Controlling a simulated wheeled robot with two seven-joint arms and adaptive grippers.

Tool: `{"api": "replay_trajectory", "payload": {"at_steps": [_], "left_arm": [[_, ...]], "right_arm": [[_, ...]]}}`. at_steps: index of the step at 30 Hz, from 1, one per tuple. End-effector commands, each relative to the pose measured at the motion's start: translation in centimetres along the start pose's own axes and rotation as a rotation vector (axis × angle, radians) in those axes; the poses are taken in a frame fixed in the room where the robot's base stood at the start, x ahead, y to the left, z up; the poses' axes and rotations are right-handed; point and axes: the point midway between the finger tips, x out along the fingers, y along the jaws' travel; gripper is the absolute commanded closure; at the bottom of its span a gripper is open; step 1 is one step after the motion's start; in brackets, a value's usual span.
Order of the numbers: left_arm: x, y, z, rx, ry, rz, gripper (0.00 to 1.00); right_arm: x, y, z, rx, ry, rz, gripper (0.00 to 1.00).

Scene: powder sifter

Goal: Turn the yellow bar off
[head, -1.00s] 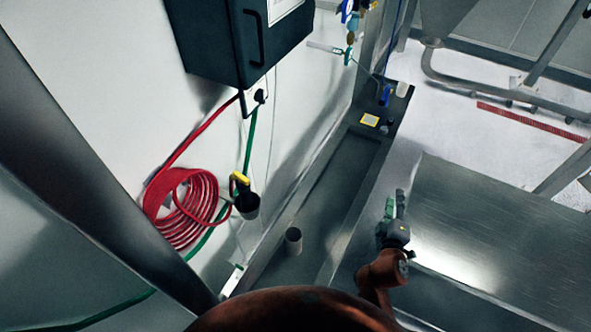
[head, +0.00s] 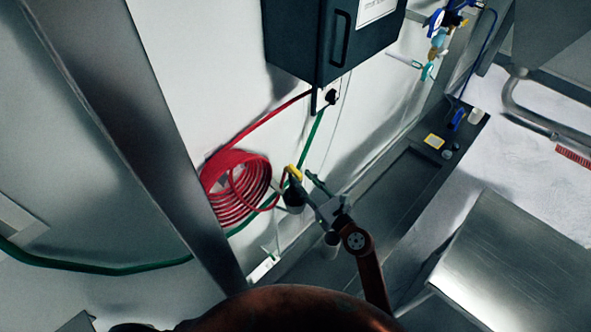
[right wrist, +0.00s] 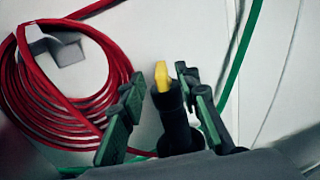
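The yellow bar (head: 294,172) sits on a dark valve by the wall, right of the red hose coil. In the right wrist view the yellow bar (right wrist: 162,77) stands upright on top of a dark cylindrical body (right wrist: 173,120). My right gripper (head: 304,180) is at the valve. In the right wrist view its green-padded fingers (right wrist: 160,82) are apart, one on each side of the bar, with gaps showing between them and it. Whether a finger touches the dark body cannot be told. My left gripper is not in view.
A red hose coil (head: 236,188) hangs on the wall just left of the bar. A green hose (head: 313,138) runs behind it. A dark cabinet (head: 312,45) is above. A steel table (head: 515,262) stands at the right.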

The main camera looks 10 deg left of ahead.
Motion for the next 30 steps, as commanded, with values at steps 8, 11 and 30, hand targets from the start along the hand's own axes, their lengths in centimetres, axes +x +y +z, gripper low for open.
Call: {"api": "replay_trajectory", "payload": {"at_steps": [8, 11, 30], "left_arm": [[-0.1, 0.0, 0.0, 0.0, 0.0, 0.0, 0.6], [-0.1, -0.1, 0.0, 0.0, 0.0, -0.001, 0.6], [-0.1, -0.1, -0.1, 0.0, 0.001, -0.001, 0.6]], "right_arm": [[4.2, -0.1, 0.2, 0.004, -0.004, -0.002, 0.7], [4.9, -0.1, 0.1, 0.004, -0.003, -0.003, 0.7], [5.3, -0.1, 0.1, 0.004, -0.003, -0.003, 0.91]]}}
